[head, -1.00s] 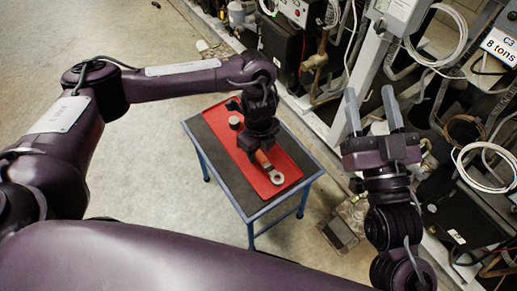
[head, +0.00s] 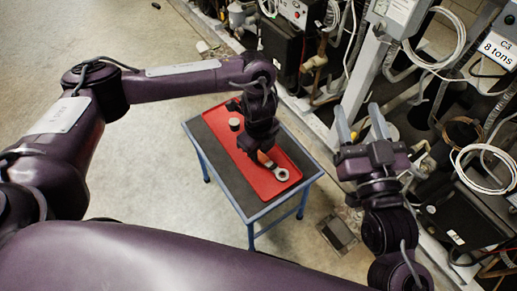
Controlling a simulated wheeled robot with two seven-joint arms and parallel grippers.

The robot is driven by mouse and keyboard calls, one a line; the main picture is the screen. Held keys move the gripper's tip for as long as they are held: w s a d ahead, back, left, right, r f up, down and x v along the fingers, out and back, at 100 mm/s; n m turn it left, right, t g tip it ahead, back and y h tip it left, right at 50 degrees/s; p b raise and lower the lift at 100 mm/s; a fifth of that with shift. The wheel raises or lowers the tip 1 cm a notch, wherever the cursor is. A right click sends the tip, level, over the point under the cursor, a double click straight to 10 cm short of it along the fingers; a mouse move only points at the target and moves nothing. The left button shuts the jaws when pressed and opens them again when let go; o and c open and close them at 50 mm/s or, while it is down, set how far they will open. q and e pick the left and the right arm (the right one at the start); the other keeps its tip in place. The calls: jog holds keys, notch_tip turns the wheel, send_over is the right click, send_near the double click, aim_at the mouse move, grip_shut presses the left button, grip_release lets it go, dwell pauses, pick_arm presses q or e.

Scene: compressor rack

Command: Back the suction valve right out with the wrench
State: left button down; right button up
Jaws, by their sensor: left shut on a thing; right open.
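The wrench (head: 280,174) has a ring-shaped metal head and an orange-red handle part. It is over the red tray (head: 235,153) on the small table. My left gripper (head: 264,156) points down over the tray and is shut on the wrench's handle; its fingers are mostly hidden by the wrist. I cannot tell whether the wrench touches the tray. My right gripper (head: 361,124) is open and empty, its two grey fingers pointing up towards the rack. The suction valve cannot be made out; the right gripper and arm cover part of the rack.
A small grey cylindrical cap (head: 234,123) stands on the tray's far left part. The blue-legged table (head: 205,139) stands beside the compressor rack. Black compressor units (head: 474,212), pipes and coiled white hoses (head: 487,167) crowd the right side.

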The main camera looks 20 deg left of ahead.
pick_arm(q)
jog(key=shift+r+p, duration=1.1)
jog(key=shift+p, duration=0.05)
pick_arm(e)
jog(key=s+f+g+h, duration=0.2)
jog(key=f+g, duration=0.2)
jog(key=f, duration=0.4)
jog(key=s+f+g+h, duration=0.1)
jog(key=s+f+g, duration=0.25)
jog(key=f, duration=0.45)
pick_arm(q)
jog(key=shift+r+p, duration=0.95)
jog(key=shift+p, duration=0.1)
notch_tip(320, 180, up, 2)
jog(key=shift+r+p, duration=0.1)
jog(key=shift+p, duration=0.95)
jog(key=shift+r, duration=0.15)
pick_arm(e)
jog(key=s+d+f+g+h, duration=0.3)
jog(key=s+d+f+g, duration=0.3)
jog(key=s+g, duration=0.1)
jog(key=shift+s+d+f+m+g, duration=0.15)
jog(key=shift+s+f+m+g, duration=0.05)
jog(key=shift+s+m+g, duration=0.2)
